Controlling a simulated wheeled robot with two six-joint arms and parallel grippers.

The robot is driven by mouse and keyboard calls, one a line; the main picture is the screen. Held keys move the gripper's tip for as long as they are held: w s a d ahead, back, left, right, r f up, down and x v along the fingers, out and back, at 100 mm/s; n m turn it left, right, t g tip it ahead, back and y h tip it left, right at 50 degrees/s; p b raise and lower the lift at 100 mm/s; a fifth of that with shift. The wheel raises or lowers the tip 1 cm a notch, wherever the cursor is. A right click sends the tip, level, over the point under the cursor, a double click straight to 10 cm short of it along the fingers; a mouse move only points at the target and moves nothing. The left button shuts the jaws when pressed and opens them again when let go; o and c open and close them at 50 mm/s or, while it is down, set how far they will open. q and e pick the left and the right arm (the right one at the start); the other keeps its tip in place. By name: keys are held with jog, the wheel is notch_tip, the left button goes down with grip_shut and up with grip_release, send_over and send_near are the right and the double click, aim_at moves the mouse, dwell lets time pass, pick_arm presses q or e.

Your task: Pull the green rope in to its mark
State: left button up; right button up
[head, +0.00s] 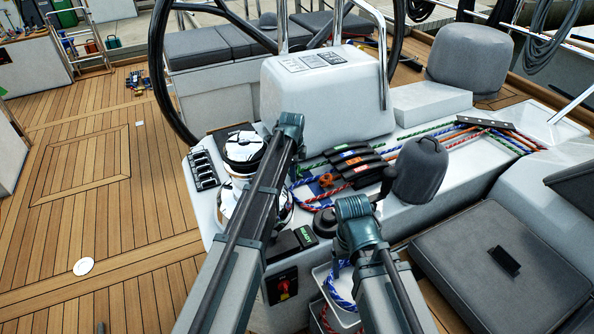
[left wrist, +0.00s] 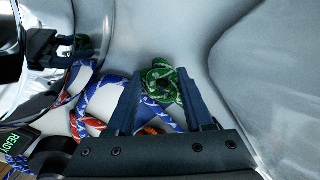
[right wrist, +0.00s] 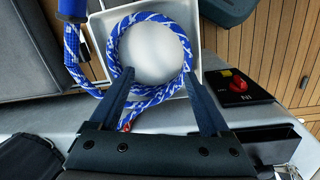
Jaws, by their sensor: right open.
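The green rope (head: 416,131) runs across the white deck at the right to the black rope clutches (head: 358,165). A short length of it (head: 311,167) shows on the near side of the clutches, towards the chrome winch (head: 229,198). In the left wrist view a bunched green piece (left wrist: 164,82) lies between the fingers of my left gripper (left wrist: 163,92), which look closed on it. My arm hides that gripper in the head view. My right gripper (right wrist: 158,78) is open and empty, over a coiled blue rope (right wrist: 115,45). I cannot make out a mark on the green rope.
Red and blue ropes lie beside the winch. A small display (head: 306,236) reads READY in green. A red switch (head: 284,288) is on the front panel. A grey-covered winch (head: 420,170) stands right of the clutches. The steering wheel (head: 160,70) is behind, and open teak floor lies left.

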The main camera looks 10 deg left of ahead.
pick_arm(q)
jog(key=o, duration=0.4)
jog(key=s+r+p, duration=0.1)
jog(key=r+p, duration=0.8)
jog(key=s+r+p, duration=0.1)
jog(key=r+p, duration=0.3)
jog(key=shift+s+r+p, duration=0.3)
jog(key=shift+s, duration=0.05)
jog(key=s+d+n+g, duration=0.1)
jog(key=s+n, duration=0.3)
jog(key=s, duration=0.6)
jog(key=s+d+n+y, duration=0.1)
jog(key=s+d+n, duration=0.3)
jog(key=s, duration=0.6)
jog(key=s+d+n+g, duration=0.1)
jog(key=s+d+n, duration=0.2)
jog(key=s+n, duration=0.3)
jog(key=shift+s+d+f+g, duration=0.1)
jog(key=shift+s+d+g, duration=0.05)
jog(key=shift+s, duration=1.15)
jog(key=shift+s+d+f+g, duration=0.1)
jog(key=shift+s+g, duration=0.05)
jog(key=shift+s, duration=1.1)
